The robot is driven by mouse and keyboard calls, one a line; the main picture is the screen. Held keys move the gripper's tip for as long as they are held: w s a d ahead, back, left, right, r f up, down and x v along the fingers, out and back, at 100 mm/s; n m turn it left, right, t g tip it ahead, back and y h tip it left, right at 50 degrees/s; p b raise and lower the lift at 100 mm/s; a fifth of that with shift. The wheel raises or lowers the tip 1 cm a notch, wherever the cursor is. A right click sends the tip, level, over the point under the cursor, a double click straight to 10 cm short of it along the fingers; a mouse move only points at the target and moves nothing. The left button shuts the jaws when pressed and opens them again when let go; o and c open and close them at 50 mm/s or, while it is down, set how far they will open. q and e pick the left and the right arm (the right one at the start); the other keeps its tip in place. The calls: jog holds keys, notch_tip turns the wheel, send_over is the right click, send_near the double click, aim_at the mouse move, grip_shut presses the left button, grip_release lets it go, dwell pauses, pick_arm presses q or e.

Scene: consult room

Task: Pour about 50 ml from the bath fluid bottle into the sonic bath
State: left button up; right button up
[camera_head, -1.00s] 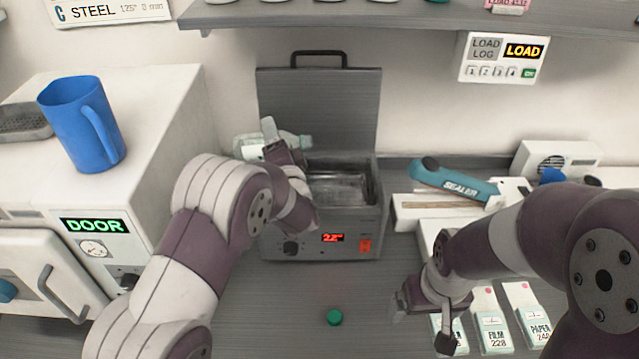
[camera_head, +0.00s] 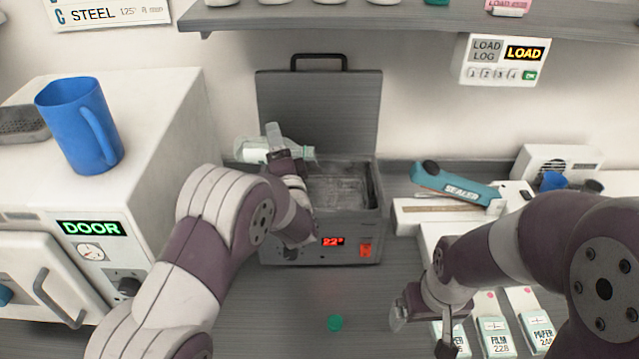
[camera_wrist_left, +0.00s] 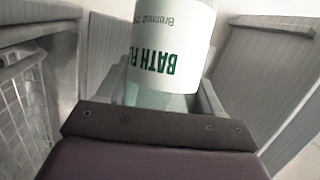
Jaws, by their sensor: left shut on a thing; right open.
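The bath fluid bottle (camera_head: 252,150) lies tipped almost on its side, its mouth end pointing right over the back left of the sonic bath (camera_head: 345,248). My left gripper (camera_head: 277,146) is shut on the bottle; the label, partly cut off, shows in the left wrist view (camera_wrist_left: 170,50). The bath is a grey box with its lid (camera_head: 330,105) standing open behind and a lit red display. I cannot make out a stream or the fluid level. A green cap (camera_head: 335,323) lies on the counter in front. My right gripper (camera_head: 422,328) is open and empty.
A white cabinet (camera_head: 165,120) with a blue jug (camera_head: 78,125) stands left of the bath. A teal sealer (camera_head: 455,185) is to the right, with packs (camera_head: 492,335) in front. A shelf (camera_head: 420,15) overhangs the back. Counter in front of the bath is mostly clear.

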aim_at(264, 139)
pick_arm(q)
jog(key=shift+w+a, duration=0.15)
jog(key=shift+a, duration=0.25)
dwell(0.5)
jog(key=shift+a+r+m, duration=0.3)
jog(key=shift+a+m, duration=0.3)
jog(key=shift+m, duration=0.2)
dwell(0.7)
jog(key=n+p, duration=0.1)
jog(key=n, duration=0.1)
jog(key=a+r+n+g+p, duration=0.1)
jog(key=n, duration=0.1)
jog(key=shift+w+r, duration=0.1)
jog(key=shift+w, duration=0.1)
jog(key=shift+a+r+n+y, duration=0.1)
jog(key=shift+r+n+y, duration=0.1)
jog(key=shift+n+y, duration=0.15)
jog(key=shift+s+r+n+g+p, duration=0.1)
jog(key=shift+r+n+g+p, duration=0.05)
jog(key=shift+n+g+p, duration=0.25)
jog(key=shift+f, duration=0.25)
